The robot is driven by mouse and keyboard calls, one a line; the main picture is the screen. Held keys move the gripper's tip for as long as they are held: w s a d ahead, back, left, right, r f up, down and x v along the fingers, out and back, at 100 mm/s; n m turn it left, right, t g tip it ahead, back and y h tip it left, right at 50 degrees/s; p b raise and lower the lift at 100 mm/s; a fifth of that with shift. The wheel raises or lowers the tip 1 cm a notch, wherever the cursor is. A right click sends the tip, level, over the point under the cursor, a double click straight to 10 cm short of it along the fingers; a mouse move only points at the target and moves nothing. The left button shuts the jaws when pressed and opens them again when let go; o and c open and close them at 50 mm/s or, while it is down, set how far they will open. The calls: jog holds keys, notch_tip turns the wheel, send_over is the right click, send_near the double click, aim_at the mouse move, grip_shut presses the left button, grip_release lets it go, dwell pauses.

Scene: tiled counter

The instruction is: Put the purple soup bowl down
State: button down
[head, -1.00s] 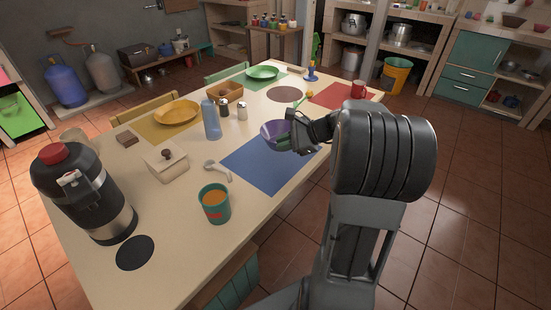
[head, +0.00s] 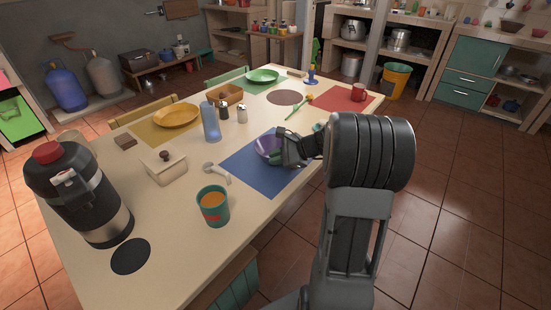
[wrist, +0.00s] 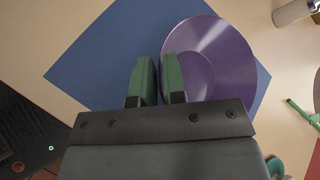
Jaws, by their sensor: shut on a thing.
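The purple soup bowl (head: 268,149) is at the blue placemat (head: 248,176) in the head view, upright or nearly so. In the wrist view the bowl (wrist: 222,55) covers much of the blue placemat (wrist: 110,50). My gripper (head: 279,156) is at the bowl's right side in the head view. In the wrist view its green fingers (wrist: 160,72) are shut on the bowl's rim, one finger inside and one outside. The bowl's underside is hidden, so I cannot tell whether it touches the mat.
A ladle (head: 216,171) lies left of the blue placemat. A teal mug (head: 212,206) stands in front. A red placemat (head: 337,98) with a red mug (head: 359,92) is at the far right.

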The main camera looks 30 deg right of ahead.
jog(key=c, duration=1.2)
grip_release()
jog(key=shift+s+d+r, duration=0.1)
jog(key=shift+r, duration=0.05)
jog(key=p+v, duration=0.2)
jog(key=v, duration=0.9)
jog(key=s+a+f+n+g+h, duration=0.1)
jog(key=s+a+n+h, duration=0.2)
jog(key=a+n, duration=0.3)
jog(key=s+a+f+n+g+h, duration=0.1)
jog(key=s+a+n+g+h, duration=0.1)
jog(key=s+a+n, duration=0.3)
jog(key=s+a+n+g+h, duration=0.1)
jog(key=s+a+n+h, duration=0.2)
jog(key=a+n, duration=0.4)
jog(key=shift+s+f+n+g+h, duration=0.3)
jog(key=shift+s+f+n+h, duration=0.1)
jog(key=shift+s+n, duration=0.45)
jog(key=shift+w, duration=0.15)
